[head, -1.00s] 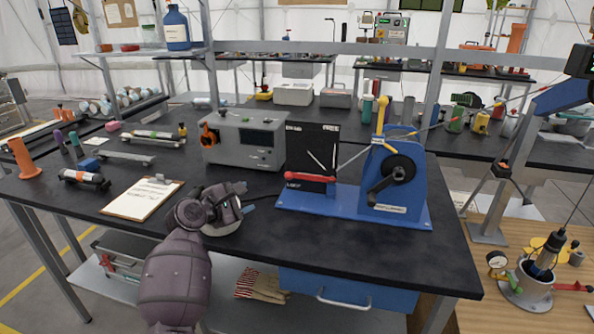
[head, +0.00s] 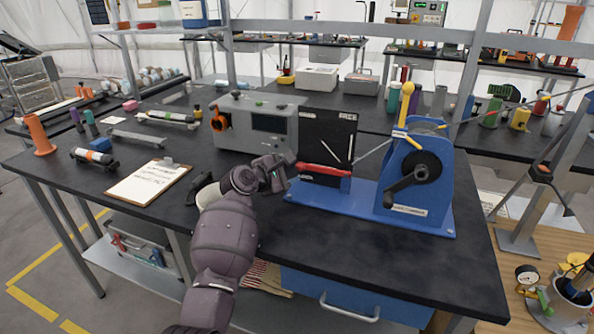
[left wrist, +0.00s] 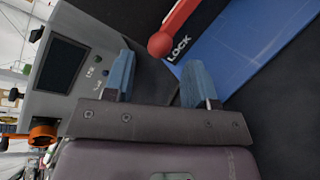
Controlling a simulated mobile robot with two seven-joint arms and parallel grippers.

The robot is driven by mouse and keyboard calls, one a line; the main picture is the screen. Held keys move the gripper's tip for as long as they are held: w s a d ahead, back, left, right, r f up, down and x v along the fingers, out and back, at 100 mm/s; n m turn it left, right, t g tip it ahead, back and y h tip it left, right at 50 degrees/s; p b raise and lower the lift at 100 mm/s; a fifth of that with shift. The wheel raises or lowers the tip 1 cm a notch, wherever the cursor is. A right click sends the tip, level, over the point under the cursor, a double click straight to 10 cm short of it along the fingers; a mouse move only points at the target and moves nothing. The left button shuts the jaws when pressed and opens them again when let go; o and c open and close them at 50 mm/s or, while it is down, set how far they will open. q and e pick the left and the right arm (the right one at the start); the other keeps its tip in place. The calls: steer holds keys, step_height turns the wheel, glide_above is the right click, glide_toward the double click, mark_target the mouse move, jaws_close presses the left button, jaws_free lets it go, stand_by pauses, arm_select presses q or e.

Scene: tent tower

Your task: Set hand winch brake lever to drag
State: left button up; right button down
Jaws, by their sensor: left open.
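The hand winch (head: 430,185) stands on a blue base at the right of the black bench. Its black panel (head: 327,130) reads FREE at the upper right and LOCK at the lower left. The red brake lever (head: 325,171) lies nearly level across the panel's lower part, its knob end at the LOCK side. My left gripper (head: 283,172) is just left of that knob. In the left wrist view, the fingers (left wrist: 160,76) are open and empty, with the red ball knob (left wrist: 159,45) beyond the tips, apart from them. My right gripper is not in view.
A grey box with a dark screen (head: 258,125) stands behind my left gripper. A clipboard (head: 148,182) lies to the left. The bench front below the winch is clear.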

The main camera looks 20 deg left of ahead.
mark_target(297, 167)
arm_select(q)
steer(key=shift+b+x, duration=0.35)
steer(key=shift+x, duration=1.3)
steer(key=shift+r, duration=0.1)
steer(key=shift+c, duration=0.4)
jaws_close()
